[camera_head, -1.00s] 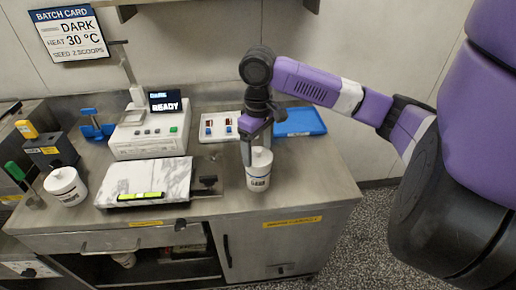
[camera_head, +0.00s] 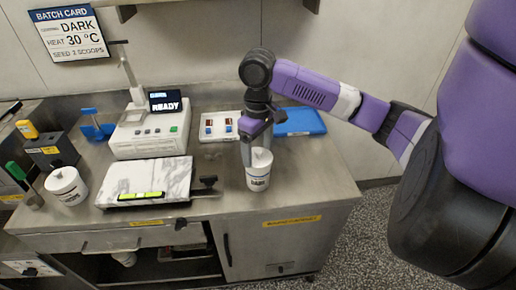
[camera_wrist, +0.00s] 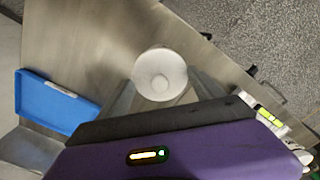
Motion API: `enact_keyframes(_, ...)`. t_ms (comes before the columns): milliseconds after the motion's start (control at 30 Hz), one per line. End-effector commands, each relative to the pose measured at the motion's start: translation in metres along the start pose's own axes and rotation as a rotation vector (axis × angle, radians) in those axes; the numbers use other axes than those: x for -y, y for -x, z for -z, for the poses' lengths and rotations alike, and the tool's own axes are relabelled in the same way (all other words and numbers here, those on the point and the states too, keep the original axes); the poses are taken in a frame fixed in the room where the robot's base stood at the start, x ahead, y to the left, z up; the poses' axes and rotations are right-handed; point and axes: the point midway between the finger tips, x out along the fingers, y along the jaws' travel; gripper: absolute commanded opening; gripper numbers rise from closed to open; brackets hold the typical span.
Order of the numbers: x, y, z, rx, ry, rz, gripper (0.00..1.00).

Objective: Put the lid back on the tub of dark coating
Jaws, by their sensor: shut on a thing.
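A white tub (camera_head: 258,180) stands upright near the front right of the steel bench. Its round white lid (camera_wrist: 160,68) has a small knob and shows from above in the wrist view. The lid also shows at the tub's top in the head view (camera_head: 263,157) and looks level there. My gripper (camera_head: 252,150) points down at it, with its fingers at either side of the lid in the wrist view (camera_wrist: 160,92). It is shut on the lid. Whether the lid sits fully down is too small to tell. The tub's contents are hidden.
A marble slab (camera_head: 145,180) and a white machine with a screen reading READY (camera_head: 150,138) are left of my gripper. A blue tray (camera_head: 300,122) lies behind it. Bare steel lies to the right.

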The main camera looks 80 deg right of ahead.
Motion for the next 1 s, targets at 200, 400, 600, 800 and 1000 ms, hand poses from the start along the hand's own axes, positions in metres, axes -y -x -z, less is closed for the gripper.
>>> enact_keyframes(200,-0.0001,-0.0001,0.0001,0.000,0.000,0.000,0.38)
enact_keyframes(400,-0.0001,-0.0001,0.0000,0.000,0.000,0.000,0.88)
enact_keyframes(600,-0.0001,0.0000,0.0000,0.000,0.000,0.000,1.00)
enact_keyframes(800,-0.0001,0.0000,0.0000,0.000,0.000,0.000,1.00)
enact_keyframes(1000,0.0000,0.0058,0.0001,0.000,0.000,0.000,1.00)
